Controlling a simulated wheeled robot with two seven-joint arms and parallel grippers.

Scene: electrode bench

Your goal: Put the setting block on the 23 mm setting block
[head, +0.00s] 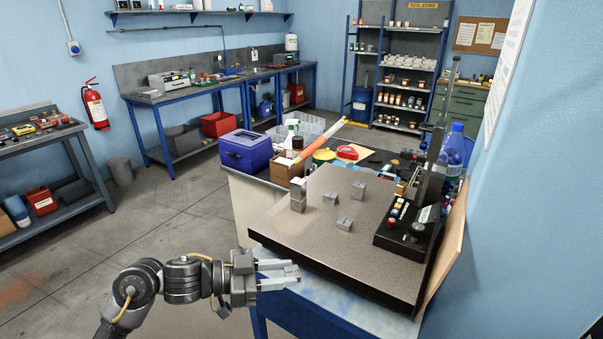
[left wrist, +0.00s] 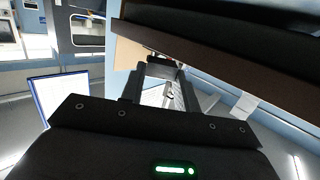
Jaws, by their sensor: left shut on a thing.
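My left gripper (head: 290,276) is in front of the near left edge of the grey surface plate (head: 300,242), apart from the blocks on it. Its fingers are shut on a small grey thing, likely a setting block, mostly hidden between them. On the plate, a small grey block stack (head: 298,196) stands at the back left. Separate small grey blocks lie at the back (head: 358,190), in the middle (head: 330,199) and nearer the front (head: 344,224). I cannot read any size marks, so I cannot tell which is the 23 mm one. My right gripper is not in view.
A black stand with a tall column (head: 436,170) and a control box (head: 408,230) fills the plate's right side. A blue box (head: 247,151), a cardboard box (head: 287,172) and a bottle (head: 453,150) stand behind. The plate's front part is clear.

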